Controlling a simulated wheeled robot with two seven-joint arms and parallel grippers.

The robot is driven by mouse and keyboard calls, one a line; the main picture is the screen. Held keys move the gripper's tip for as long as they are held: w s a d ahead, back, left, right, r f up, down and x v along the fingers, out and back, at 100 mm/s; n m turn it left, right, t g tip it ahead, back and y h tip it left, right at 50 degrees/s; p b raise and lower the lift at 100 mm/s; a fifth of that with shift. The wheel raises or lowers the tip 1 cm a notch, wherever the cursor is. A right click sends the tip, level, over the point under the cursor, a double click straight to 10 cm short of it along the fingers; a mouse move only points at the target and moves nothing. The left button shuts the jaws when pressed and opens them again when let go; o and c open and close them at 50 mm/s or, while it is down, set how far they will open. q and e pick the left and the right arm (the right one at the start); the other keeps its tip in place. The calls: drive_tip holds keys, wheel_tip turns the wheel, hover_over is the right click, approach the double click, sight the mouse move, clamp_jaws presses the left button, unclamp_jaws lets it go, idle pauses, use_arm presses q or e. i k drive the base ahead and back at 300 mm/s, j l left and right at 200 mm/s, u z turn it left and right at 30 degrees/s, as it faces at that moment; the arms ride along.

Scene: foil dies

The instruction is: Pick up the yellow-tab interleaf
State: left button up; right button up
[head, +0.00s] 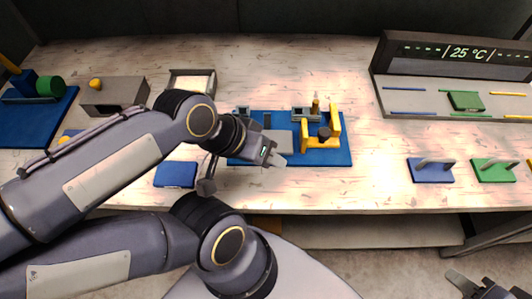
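I cannot single out the yellow-tab interleaf with certainty. Thin yellow strips (508,94) lie on the grey rack (425,102) at the right, and a small yellow and blue piece (70,134) shows at the left, partly behind my arm. My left gripper (279,160) is over the left part of the blue board (342,156), beside the yellow clamp-like frame (336,125). Its finger gap is too small to judge, and I see nothing clearly held. My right gripper (466,284) is at the lower right, off the table and cut by the picture edge.
A blue block (175,174) lies near the front edge. Handled blue (432,176) and green (494,174) blocks stand at the right. The table between board and handled blocks is clear.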

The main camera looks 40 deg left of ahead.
sight(197, 84)
drive_tip(key=k, duration=0.5)
drive_tip(key=u, duration=1.65)
drive_tip(key=i+j+u, duration=0.45)
drive_tip(key=i+l, duration=0.05)
